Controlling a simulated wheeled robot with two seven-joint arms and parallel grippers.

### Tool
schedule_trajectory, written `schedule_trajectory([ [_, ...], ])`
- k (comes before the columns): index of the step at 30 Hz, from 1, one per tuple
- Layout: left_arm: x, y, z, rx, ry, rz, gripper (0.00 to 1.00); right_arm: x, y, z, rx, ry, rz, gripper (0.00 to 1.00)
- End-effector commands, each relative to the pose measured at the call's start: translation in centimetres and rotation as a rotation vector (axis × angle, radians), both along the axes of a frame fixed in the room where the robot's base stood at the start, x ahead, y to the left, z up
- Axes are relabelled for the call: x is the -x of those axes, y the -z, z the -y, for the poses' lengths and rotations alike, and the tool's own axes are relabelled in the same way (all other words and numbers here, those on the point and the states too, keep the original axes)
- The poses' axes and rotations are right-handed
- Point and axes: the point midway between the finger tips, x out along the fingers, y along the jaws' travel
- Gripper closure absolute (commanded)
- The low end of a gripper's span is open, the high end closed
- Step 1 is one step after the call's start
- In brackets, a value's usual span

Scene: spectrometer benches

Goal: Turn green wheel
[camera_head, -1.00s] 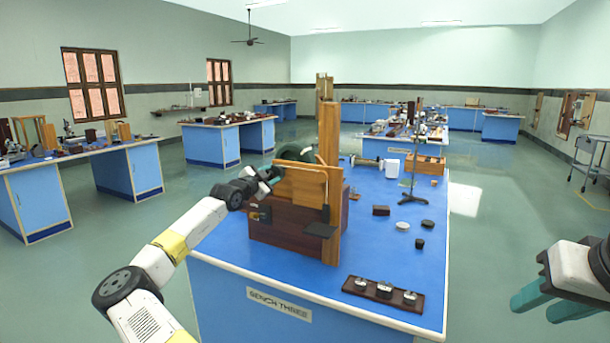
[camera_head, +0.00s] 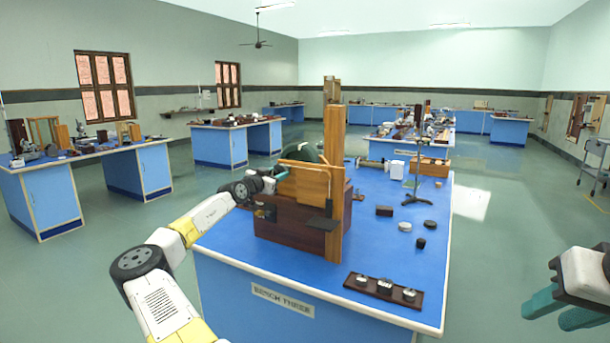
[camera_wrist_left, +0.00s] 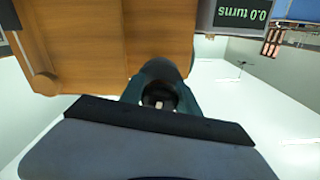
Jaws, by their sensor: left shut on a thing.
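The dark green wheel (camera_head: 306,155) shows partly behind the wooden panel of a brown wooden apparatus (camera_head: 290,224) on the near bench. My left gripper (camera_head: 280,173) is at the wheel's left side, shut on part of it. In the left wrist view a dark green rounded piece (camera_wrist_left: 160,75) lies right at my gripper, next to the wooden board (camera_wrist_left: 100,45). A small display (camera_wrist_left: 240,14) there reads "0.0 turns", upside down. The fingertips are mostly hidden. My right gripper (camera_head: 560,312) is at the lower right, away from the bench, with its two teal fingers apart and empty.
The blue bench top (camera_head: 385,245) carries a dark tray (camera_head: 383,291) with several small items near the front edge. A metal stand (camera_head: 416,175), a wooden box (camera_head: 430,167) and small dark blocks stand right of the apparatus. Open floor lies to the right.

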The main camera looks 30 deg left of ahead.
Motion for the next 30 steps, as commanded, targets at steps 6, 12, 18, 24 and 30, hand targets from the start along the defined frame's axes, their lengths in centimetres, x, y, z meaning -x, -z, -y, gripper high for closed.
schedule_trajectory([
  [6, -0.1, -0.1, 0.1, 0.002, 0.002, 0.003, 1.0, 0.0, 0.0, 0.0, 0.0, 0.0, 0.0, 0.64],
  [12, -0.1, -0.2, 0.1, 0.001, 0.002, 0.003, 0.49, 0.0, 0.0, 0.0, 0.0, 0.0, 0.0, 0.64],
  [18, 0.0, -0.1, 0.1, 0.0, 0.0, 0.002, 0.42, 0.0, 0.0, 0.0, 0.0, 0.0, 0.0, 0.64],
  [24, 0.4, -0.1, -0.1, -0.001, -0.001, 0.001, 0.42, 0.0, 0.0, 0.0, 0.0, 0.0, 0.0, 0.64],
  [30, 3.4, -0.1, -0.3, -0.003, -0.001, -0.001, 0.42, 0.0, 0.0, 0.0, 0.0, 0.0, 0.0, 0.64],
])
